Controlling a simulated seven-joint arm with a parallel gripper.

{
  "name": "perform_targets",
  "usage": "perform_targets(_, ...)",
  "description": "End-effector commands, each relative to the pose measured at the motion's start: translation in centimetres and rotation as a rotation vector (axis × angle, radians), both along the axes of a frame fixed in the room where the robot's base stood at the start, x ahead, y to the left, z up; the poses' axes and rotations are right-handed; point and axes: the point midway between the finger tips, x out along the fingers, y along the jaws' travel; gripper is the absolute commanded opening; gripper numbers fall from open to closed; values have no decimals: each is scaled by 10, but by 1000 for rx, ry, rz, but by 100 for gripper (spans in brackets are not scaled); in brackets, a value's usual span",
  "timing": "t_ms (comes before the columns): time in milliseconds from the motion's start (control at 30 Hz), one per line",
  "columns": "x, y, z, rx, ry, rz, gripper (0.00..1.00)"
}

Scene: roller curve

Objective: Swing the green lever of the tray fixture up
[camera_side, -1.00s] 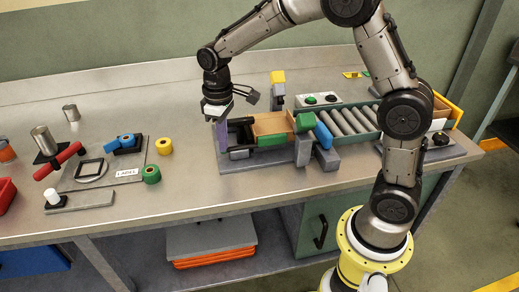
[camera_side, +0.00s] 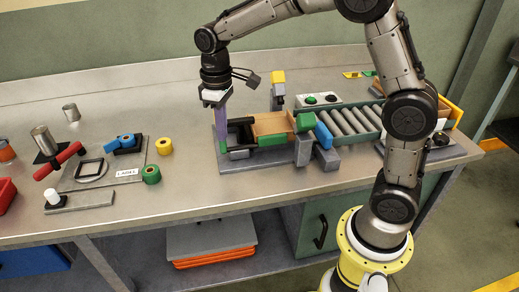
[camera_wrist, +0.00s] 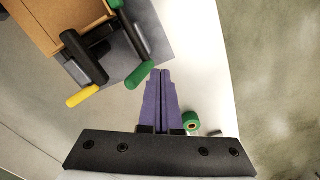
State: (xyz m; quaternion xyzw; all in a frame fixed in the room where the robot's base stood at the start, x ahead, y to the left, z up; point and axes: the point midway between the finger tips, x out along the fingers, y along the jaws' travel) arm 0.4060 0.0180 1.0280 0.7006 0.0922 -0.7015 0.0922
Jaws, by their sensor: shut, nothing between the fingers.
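The tray fixture (camera_side: 240,133) has dark arms beside a brown tray (camera_side: 272,124), which also shows in the wrist view (camera_wrist: 60,22). In the wrist view the green lever (camera_wrist: 138,75) has a dark arm ending in a green grip. Beside it is a dark lever with a yellow grip (camera_wrist: 83,96). My gripper (camera_wrist: 160,72) has its purple fingers shut together with nothing between them. Its tips appear just right of the green grip in the wrist view, apart from it. In the side view my gripper (camera_side: 221,136) points down at the fixture's left end.
Roller conveyor (camera_side: 348,121) and a button box (camera_side: 318,100) are right of and behind the fixture. A blue block (camera_side: 323,135) and grey post stand at its right. Yellow (camera_side: 164,146) and green (camera_side: 151,174) rolls lie left. The bench behind my gripper is clear.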

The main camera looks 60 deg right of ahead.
Motion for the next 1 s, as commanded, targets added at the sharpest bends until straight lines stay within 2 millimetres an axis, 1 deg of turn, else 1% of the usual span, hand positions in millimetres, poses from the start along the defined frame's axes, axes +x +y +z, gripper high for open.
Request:
perform_targets(200, -1, 2, 17, 0, -4, 0, 0)
perform_targets(600, -4, 4, 44, 0, -3, 1, 0)
perform_targets(733, -4, 5, 48, 0, -1, 0, 0)
perform_targets(1000, -4, 4, 48, 0, -1, 0, 0)
